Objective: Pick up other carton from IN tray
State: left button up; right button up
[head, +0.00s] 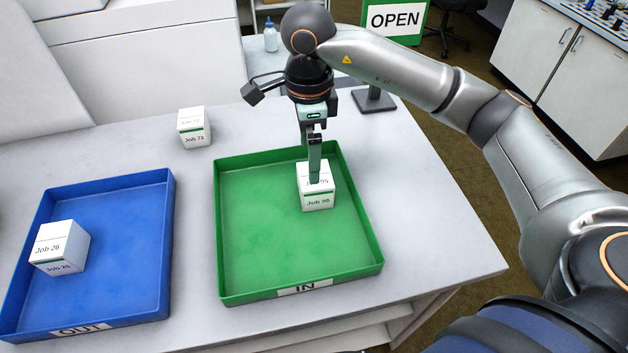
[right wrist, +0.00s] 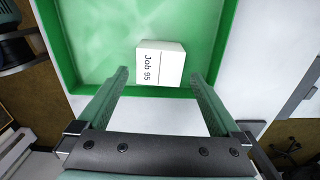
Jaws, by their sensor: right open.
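A white carton labelled Job 95 (head: 317,193) stands in the green IN tray (head: 245,296), toward its upper right part. It also shows in the right wrist view (right wrist: 160,63), between and beyond the fingertips. My right gripper (head: 314,180) points down above the carton, its fingers overlapping the carton's top in the head view. In the right wrist view the right gripper (right wrist: 160,75) is open, with one finger on each side of the carton and gaps between. My left gripper is not in view.
A blue OUT tray (head: 130,255) at the left holds a carton labelled Job 26 (head: 60,248). Another white carton (head: 194,127) stands on the table (head: 420,220) behind the trays. An OPEN sign (head: 394,20) stands at the back. The green tray's front half is clear.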

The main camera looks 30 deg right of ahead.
jog(key=shift+f, duration=0.8)
jog(key=f, duration=0.2)
jog(key=d+f+p, duration=0.1)
jog(key=f, duration=0.1)
jog(key=shift+s+f, duration=0.15)
jog(key=shift+s, duration=0.05)
jog(key=shift+f, duration=0.55)
jog(key=c, duration=1)
